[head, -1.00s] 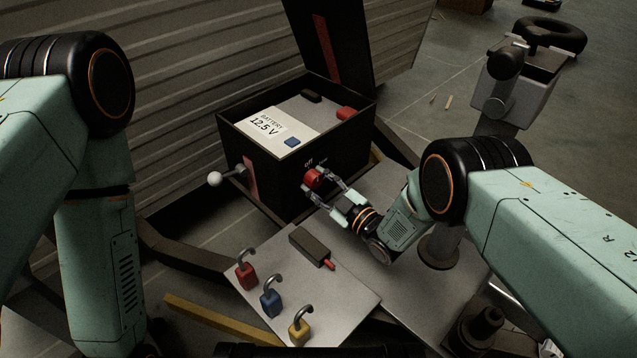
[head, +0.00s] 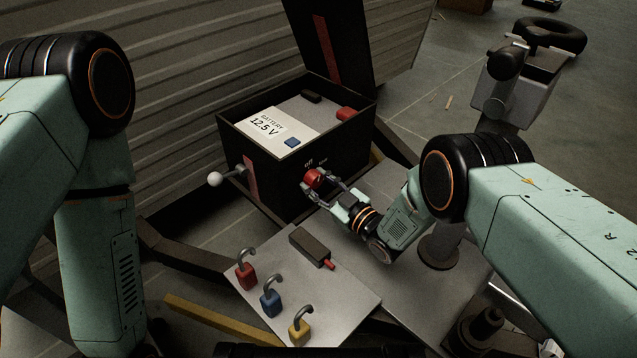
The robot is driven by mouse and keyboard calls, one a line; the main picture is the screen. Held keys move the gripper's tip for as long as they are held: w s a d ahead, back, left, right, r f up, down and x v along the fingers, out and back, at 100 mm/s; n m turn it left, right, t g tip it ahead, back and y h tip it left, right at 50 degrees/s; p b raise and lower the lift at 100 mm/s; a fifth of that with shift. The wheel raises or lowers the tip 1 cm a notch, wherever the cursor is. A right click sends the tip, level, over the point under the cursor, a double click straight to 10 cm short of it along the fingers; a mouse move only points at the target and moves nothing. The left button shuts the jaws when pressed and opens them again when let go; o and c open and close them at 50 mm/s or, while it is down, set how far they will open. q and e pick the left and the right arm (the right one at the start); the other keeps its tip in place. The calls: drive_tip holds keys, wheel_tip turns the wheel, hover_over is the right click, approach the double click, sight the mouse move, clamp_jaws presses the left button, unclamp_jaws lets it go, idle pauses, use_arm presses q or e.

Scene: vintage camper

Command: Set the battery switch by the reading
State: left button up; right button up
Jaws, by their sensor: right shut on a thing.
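A black battery box (head: 262,184) stands with its lid raised. Inside, a white card (head: 279,124) reads "BATTERY 12.5 V". On the box's front face is a red round switch knob (head: 313,178), with small white lettering above it that looks like "OFF" and a second word too small to read surely. My right gripper (head: 314,184) is shut on the red knob, its fingers at either side of it. The knob's exact pointing is partly hidden by the fingers. My left arm shows at the left edge, but its gripper is out of view.
A lever with a white ball (head: 215,179) sticks out from the box's left side. Red (head: 246,275), blue (head: 271,301) and yellow (head: 300,331) padlocks and a dark block with a red tip (head: 311,247) lie on the grey plate (head: 345,297) in front.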

drive_tip(key=m, duration=0.5)
drive_tip(key=shift+g, duration=0.3)
drive_tip(key=shift+s+a+r+m, duration=0.1)
drive_tip(key=shift+m, duration=2.2)
drive_tip(key=o, duration=1.1)
drive_tip(key=shift+o, duration=0.2)
drive_tip(key=v, duration=1.2)
